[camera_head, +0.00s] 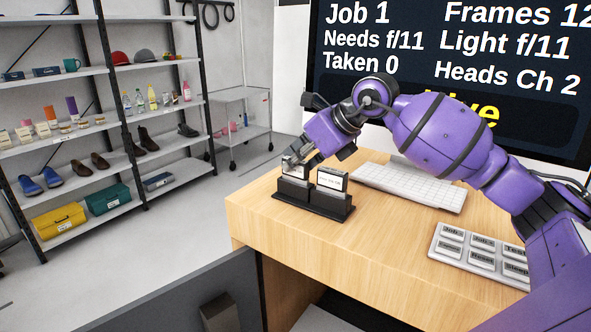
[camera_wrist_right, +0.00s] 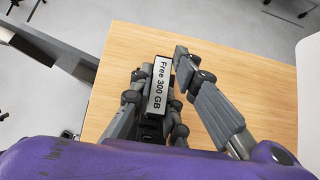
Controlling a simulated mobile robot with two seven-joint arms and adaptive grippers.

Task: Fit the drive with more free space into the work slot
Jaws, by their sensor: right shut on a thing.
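My right gripper (camera_head: 298,163) is shut on a drive (camera_head: 291,171) at the left slot of a black two-slot dock (camera_head: 315,206) on the wooden desk. In the right wrist view this drive (camera_wrist_right: 158,88) shows a white label reading "Free 300 GB" between the fingers (camera_wrist_right: 160,85). I cannot tell whether it is seated in the slot or slightly raised. A second drive (camera_head: 332,180) stands upright in the right slot; its label is too small to read. My left gripper is not in view.
A white keyboard (camera_head: 410,186) and a button pad (camera_head: 480,252) lie on the desk (camera_head: 385,235), right of the dock. A large screen (camera_head: 450,70) stands behind, reading "Job 1" and "Needs f/11". Shelves (camera_head: 95,140) stand at the far left. The desk in front of the dock is clear.

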